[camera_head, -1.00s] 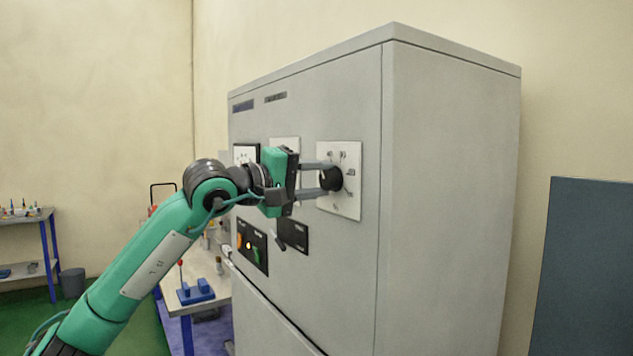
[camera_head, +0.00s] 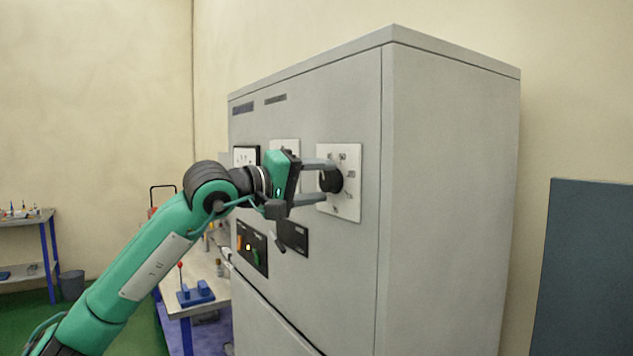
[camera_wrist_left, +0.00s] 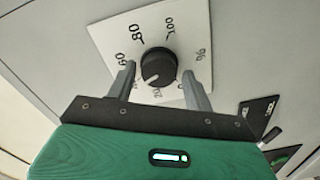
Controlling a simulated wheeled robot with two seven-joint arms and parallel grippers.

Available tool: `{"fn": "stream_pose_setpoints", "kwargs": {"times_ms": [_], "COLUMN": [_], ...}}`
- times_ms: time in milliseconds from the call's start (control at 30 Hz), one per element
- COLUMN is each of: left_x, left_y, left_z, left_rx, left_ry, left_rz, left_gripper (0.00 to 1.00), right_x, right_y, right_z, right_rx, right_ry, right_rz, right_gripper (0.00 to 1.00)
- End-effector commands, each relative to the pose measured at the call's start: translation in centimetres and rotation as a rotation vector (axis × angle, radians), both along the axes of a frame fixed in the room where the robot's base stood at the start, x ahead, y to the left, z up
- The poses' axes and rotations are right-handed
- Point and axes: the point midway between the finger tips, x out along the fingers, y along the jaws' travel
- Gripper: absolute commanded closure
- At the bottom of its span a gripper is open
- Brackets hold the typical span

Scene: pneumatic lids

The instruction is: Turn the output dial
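The output dial (camera_head: 330,181) is a round black knob on a white scale plate (camera_head: 349,206) on the front of the grey cabinet. In the left wrist view the dial (camera_wrist_left: 159,67) shows a pale pointer line, and the plate (camera_wrist_left: 187,24) carries numbers and a percent sign. My left gripper (camera_head: 325,181) is open in front of the dial. In the left wrist view its two grey fingers (camera_wrist_left: 160,80) stand on either side of the knob, with gaps visible between finger and knob. My right gripper is not in view.
The grey cabinet (camera_head: 450,200) fills the middle. Below the dial, its front has a dark panel with a lit button (camera_head: 249,247) and another dark panel (camera_head: 294,236). A bench with a blue fixture (camera_head: 196,293) stands left of it. A dark panel (camera_head: 590,270) stands at right.

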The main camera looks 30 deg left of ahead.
Motion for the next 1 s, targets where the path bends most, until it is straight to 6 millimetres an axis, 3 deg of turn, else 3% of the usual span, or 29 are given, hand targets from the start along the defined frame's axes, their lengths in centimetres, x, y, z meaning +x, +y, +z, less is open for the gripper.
{"fn": "stream_pose_setpoints", "kwargs": {"times_ms": [333,467,867,1000], "left_x": [-0.2,-1.2,-8.5,-10.7], "left_y": [0.1,0.6,3.7,4.5], "left_z": [0.1,-0.1,-0.4,-0.3], "left_rx": [-0.001,-0.001,0.001,0.0], "left_ry": [-0.003,-0.004,-0.003,-0.002], "left_rz": [0.001,0.002,0.005,0.004], "left_gripper": [0.41,0.41,0.41,0.41], "right_x": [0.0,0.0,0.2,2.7], "right_y": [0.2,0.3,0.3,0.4], "right_z": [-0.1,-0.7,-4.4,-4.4], "right_rx": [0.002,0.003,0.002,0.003], "right_ry": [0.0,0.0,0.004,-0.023], "right_rz": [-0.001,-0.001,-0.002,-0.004], "right_gripper": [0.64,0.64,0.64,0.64]}}
